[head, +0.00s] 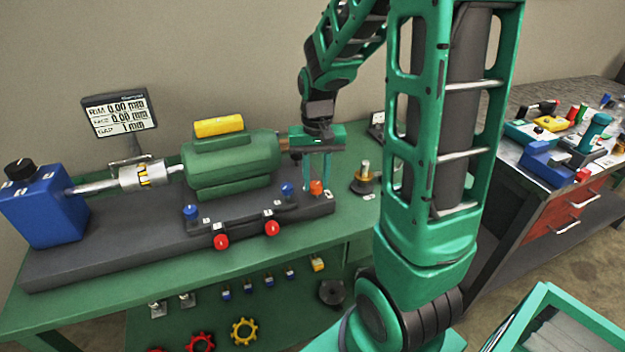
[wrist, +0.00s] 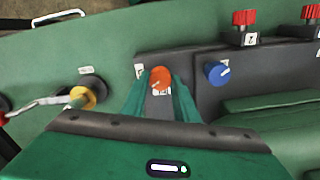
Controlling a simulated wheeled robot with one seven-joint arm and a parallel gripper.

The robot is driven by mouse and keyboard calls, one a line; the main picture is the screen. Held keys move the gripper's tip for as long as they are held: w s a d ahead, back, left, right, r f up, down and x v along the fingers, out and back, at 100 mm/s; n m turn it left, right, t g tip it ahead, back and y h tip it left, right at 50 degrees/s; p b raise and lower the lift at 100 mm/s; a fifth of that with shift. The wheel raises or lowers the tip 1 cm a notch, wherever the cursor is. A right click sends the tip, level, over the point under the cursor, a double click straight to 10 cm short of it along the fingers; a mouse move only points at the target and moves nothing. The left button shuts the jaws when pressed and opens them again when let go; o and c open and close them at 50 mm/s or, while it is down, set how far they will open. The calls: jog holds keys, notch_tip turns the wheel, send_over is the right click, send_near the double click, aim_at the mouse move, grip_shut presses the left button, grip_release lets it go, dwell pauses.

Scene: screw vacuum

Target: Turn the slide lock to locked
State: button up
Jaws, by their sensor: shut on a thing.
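A small orange knob (head: 316,187) with a pale pointer mark stands at the right end of the dark grey base (head: 110,255); I take it for the slide lock, though its label is too small to read. My gripper (head: 318,178) points down over it with a finger on each side. In the wrist view, the orange knob (wrist: 161,77) sits between the fingertips (wrist: 160,88) of my gripper, which is shut on it. Small white labels lie beside the knob, partly covered by the fingers.
A blue knob (head: 287,190) is just left of the orange one, also in the wrist view (wrist: 215,72). Two red knobs (head: 221,242) line the front edge. The green motor (head: 232,168) stands behind. A dark round stand (head: 364,182) is to the right.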

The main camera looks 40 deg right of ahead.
aim_at(315, 183)
jog(key=m, duration=0.5)
jog(key=shift+w, duration=0.1)
jog(key=shift+r+m, duration=0.1)
jog(key=shift+m, duration=0.3)
jog(key=shift+a, duration=0.1)
jog(key=o, duration=1.1)
jog(key=shift+c, duration=0.2)
notch_tip(315, 183, up, 11)
jog(key=shift+f, duration=0.2)
